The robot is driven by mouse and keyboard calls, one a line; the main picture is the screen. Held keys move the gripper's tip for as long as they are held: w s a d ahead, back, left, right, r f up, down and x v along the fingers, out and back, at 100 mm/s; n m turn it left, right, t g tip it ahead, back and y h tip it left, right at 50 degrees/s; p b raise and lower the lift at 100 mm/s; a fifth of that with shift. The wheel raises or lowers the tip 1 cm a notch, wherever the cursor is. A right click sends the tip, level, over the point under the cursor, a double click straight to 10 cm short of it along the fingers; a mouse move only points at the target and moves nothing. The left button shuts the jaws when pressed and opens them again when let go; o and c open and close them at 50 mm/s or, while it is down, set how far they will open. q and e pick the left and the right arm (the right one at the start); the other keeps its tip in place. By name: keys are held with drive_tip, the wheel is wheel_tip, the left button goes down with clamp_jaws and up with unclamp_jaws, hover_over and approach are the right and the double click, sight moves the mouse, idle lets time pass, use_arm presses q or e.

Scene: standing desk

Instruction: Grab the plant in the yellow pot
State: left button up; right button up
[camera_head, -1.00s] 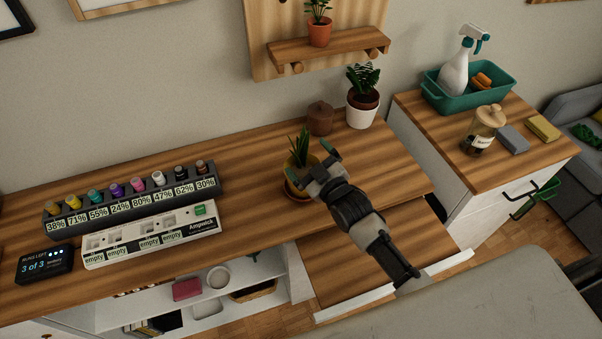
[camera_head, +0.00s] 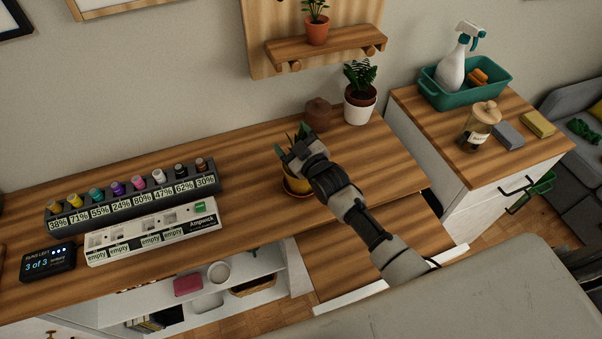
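The yellow pot (camera_head: 296,184) stands on a terracotta saucer on the wooden desk, near its front edge. Its spiky green plant is mostly hidden behind my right gripper (camera_head: 291,142). The gripper's teal-tipped fingers are spread apart, at the height of the leaves and above the pot's rim in the picture. I cannot tell whether they touch the leaves. My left gripper is not in view.
A rack of paint bottles (camera_head: 135,198) and a white labelled strip (camera_head: 152,233) lie left. A wall shelf (camera_head: 325,46) hangs above.

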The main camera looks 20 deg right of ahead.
drive_tip(key=c, duration=1.2)
drive_tip(key=shift+c, duration=0.2)
drive_tip(key=shift+r, duration=0.15)
